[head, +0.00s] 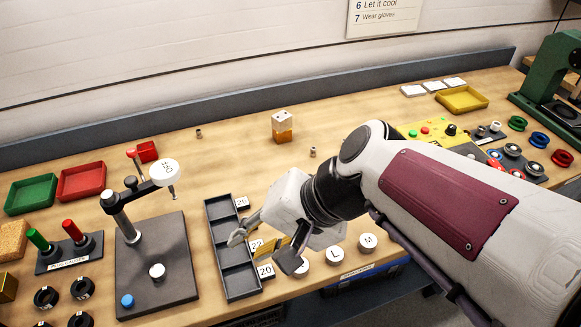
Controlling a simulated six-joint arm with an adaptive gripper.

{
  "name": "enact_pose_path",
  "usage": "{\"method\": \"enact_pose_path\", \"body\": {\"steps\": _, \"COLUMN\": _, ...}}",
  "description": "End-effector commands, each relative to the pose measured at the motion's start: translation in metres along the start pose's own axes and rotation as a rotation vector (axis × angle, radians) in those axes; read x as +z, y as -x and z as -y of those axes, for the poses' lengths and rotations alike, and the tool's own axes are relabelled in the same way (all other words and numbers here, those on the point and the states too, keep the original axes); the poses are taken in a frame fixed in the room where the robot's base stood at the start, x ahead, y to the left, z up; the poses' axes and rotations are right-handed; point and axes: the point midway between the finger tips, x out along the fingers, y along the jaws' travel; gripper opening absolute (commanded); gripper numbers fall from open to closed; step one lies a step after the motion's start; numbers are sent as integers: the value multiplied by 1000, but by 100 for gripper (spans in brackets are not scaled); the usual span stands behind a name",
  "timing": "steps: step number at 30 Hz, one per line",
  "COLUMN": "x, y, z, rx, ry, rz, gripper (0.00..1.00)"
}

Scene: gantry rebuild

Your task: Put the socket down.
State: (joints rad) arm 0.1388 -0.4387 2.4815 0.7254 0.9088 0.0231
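My gripper (264,250) reaches over the right edge of a dark tray (224,212) with several compartments and number labels along its right side. Its two fingers are spread apart, and I see no socket between them. A small yellow patch (277,246) shows by the fingers; I cannot tell what it is. Two small metal cylinders that look like sockets stand on the bench: one (198,133) at the back left, one (312,152) right of the wooden block. The tray's visible compartments look empty, but my gripper hides part of its right side.
A press-like stand (160,250) is left of the tray. Round white pieces (367,242) stand in front of my arm. A wooden block (282,126) is behind it. A red tray (82,182) and a green tray (31,194) lie far left.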

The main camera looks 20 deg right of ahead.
Motion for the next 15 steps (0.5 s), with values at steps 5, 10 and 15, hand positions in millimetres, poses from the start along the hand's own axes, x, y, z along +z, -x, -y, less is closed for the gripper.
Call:
{"method": "enact_pose_path", "body": {"steps": 5, "x": 7, "y": 17, "z": -24, "rx": 117, "ry": 199, "rz": -52, "gripper": 27}}
{"method": "enact_pose_path", "body": {"steps": 10, "x": 6, "y": 36, "z": -48, "rx": 233, "ry": 377, "rz": -111, "gripper": 27}}
{"method": "enact_pose_path", "body": {"steps": 15, "x": -2, "y": 58, "z": -66, "rx": 345, "ry": 537, "rz": -177, "gripper": 27}}
